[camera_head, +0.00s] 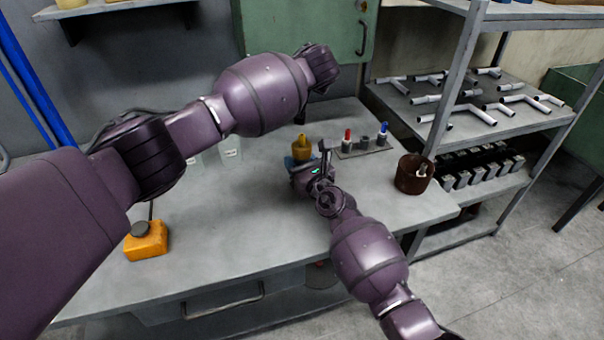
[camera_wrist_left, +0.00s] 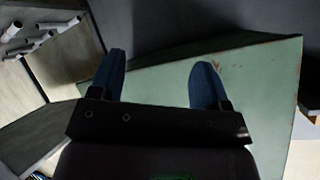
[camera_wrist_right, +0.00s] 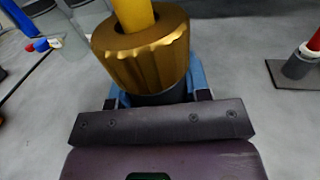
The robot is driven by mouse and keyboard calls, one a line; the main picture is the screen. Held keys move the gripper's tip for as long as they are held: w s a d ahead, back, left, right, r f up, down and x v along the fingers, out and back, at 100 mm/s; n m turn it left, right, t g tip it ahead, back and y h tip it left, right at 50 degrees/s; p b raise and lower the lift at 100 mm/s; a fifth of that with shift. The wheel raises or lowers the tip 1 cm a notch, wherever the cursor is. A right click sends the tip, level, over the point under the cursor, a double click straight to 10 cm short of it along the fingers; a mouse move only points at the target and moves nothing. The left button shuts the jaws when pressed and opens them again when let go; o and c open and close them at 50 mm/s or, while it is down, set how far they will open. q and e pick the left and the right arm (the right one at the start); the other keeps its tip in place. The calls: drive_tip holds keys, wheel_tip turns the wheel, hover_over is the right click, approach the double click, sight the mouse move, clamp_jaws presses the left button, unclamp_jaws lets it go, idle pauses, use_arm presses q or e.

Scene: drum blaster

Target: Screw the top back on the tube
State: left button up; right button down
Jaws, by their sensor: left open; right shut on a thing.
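A gold ribbed top with a yellow nozzle (camera_head: 302,152) stands upright near the middle of the table. In the right wrist view the gold top (camera_wrist_right: 145,48) sits over a dark round body (camera_wrist_right: 158,96), which looks like the tube. I cannot tell whether it is threaded tight. My right gripper (camera_head: 297,163) is shut around this dark body, just below the gold top; its blue fingers show on both sides in the right wrist view (camera_wrist_right: 155,90). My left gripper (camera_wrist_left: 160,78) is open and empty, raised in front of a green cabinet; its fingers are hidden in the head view.
A small rack (camera_head: 362,150) with red- and blue-topped items stands right of the gold top. A brown pot (camera_head: 411,176) is at the table's right edge. An orange container (camera_head: 147,240) sits at front left. Shelves with white pipes (camera_head: 497,113) stand right. The table's front middle is clear.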

use_arm(q)
drive_tip(key=w+d+r+m+t+h, duration=0.1)
drive_tip(key=d+r+m+t+h, duration=0.5)
drive_tip(key=d+r+m+h, duration=0.3)
drive_tip(key=s+d+r+m+g+h, duration=0.1)
drive_tip(key=s+d+m+g+h, duration=0.65)
drive_tip(key=m, duration=0.75)
drive_tip(key=m+g+y, duration=0.9)
drive_tip(key=g+y, duration=0.1)
drive_tip(key=y, duration=0.4)
hover_over(306, 146)
drive_tip(key=f, duration=1.2)
drive_tip(key=shift+w+f, duration=0.2)
drive_tip(key=shift+w, duration=0.15)
drive_tip(key=shift+a+y, duration=0.45)
drive_tip(key=shift+a, duration=0.05)
